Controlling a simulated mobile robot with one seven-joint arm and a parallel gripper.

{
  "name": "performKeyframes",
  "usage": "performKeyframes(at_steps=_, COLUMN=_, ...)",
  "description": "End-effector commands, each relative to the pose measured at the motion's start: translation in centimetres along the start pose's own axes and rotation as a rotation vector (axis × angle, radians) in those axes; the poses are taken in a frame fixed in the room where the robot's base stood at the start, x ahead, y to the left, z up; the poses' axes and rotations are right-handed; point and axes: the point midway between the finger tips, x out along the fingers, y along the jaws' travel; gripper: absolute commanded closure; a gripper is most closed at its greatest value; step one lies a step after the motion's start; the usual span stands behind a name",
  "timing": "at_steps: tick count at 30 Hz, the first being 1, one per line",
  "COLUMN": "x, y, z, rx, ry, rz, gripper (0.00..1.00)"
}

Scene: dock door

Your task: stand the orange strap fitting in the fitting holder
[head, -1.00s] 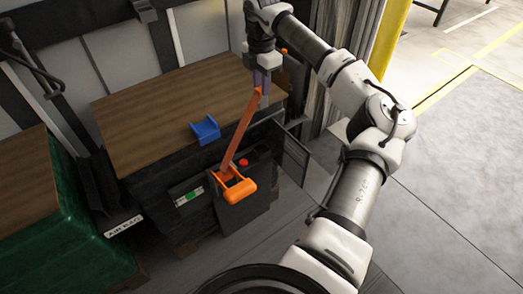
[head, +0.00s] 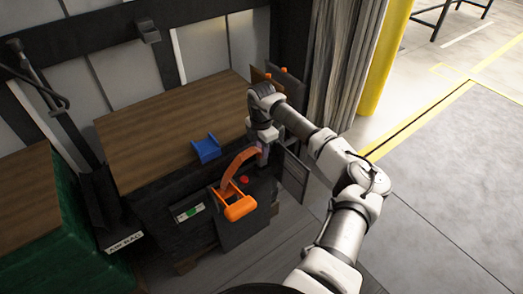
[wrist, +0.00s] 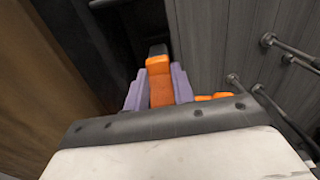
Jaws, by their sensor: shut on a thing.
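The orange strap fitting (wrist: 159,82) is between the two purple fingers of my gripper (wrist: 158,92) in the wrist view, with a dark block at its far end. My gripper (head: 262,152) is shut on it and points down by the front right corner of the wood-topped crate. The orange strap (head: 236,165) arches from the fitting end to an orange frame (head: 240,209) on the dark cabinet. A blue U-shaped bracket (head: 206,149), which looks like the fitting holder, sits on the crate's front edge, left of my gripper and apart from it. The fitting's tip is hidden in the head view.
The brown crate top (head: 165,115) is mostly clear. The dark cabinet carries a red button (head: 244,180) and a green-lit panel (head: 189,213). A grey panel (head: 294,175) stands right of my gripper. A green-sided crate (head: 85,235) is at left.

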Motion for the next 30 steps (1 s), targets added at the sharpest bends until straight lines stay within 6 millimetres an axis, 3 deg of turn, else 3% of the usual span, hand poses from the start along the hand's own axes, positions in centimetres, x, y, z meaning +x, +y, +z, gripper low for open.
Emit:
performKeyframes(at_steps=4, x=1.7, y=0.0, z=0.0, rx=0.000, ry=0.000, rz=0.000, gripper=1.00)
performKeyframes(at_steps=26, x=2.9, y=0.0, z=0.0, rx=0.000, ry=0.000, rz=0.001, gripper=1.00)
performKeyframes(at_steps=27, x=3.0, y=0.0, z=0.0, rx=0.000, ry=0.000, rz=0.001, gripper=0.71)
performKeyframes(at_steps=30, x=3.0, y=0.0, z=0.0, rx=0.000, ry=0.000, rz=0.001, gripper=0.58)
